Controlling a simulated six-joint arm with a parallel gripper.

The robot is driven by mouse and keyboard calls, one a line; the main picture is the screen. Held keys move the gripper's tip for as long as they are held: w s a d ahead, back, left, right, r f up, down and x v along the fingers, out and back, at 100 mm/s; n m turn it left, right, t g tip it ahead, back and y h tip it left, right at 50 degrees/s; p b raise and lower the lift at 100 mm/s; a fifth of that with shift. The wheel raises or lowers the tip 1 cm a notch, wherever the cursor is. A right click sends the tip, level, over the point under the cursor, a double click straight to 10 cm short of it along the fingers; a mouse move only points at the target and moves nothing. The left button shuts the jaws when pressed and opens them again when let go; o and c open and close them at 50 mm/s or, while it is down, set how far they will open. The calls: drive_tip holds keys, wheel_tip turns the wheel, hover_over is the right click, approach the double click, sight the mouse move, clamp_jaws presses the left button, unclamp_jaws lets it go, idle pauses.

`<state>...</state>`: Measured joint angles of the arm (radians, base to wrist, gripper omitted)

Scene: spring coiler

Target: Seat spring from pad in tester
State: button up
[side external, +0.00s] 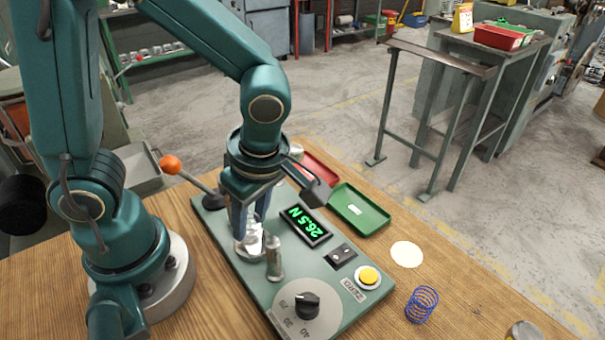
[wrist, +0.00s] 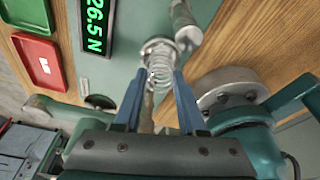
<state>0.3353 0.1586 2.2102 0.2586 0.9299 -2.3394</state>
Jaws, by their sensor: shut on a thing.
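A silvery coil spring (wrist: 160,72) stands between the blue fingertips of my gripper (wrist: 157,82) in the wrist view. My gripper (side external: 246,228) is shut on this spring, low over the tester (side external: 330,303). The spring's far end is at a round metal seat (wrist: 158,47) on the tester; I cannot tell whether it is fully down in it. In the side view the fingers partly hide the spring (side external: 254,232). The tester's display (side external: 306,224) reads 26.5 N. The round white pad (side external: 407,254) on the table is bare.
A metal post (side external: 273,260) stands close to my fingers. A lever with an orange knob (side external: 170,165), a dial (side external: 306,304) and a yellow button (side external: 368,275) are on the tester. A green tray (side external: 359,210) and a red tray (wrist: 43,65) sit behind it.

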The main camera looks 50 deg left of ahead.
drive_tip(key=shift+f, duration=0.35)
idle(0.3)
drive_tip(key=o, duration=1.1)
drive_tip(key=shift+c, duration=0.2)
drive_tip(key=shift+o, duration=0.3)
drive_tip(key=shift+o, duration=1.3)
drive_tip(key=shift+r, duration=0.15)
drive_tip(key=shift+r, duration=4.3)
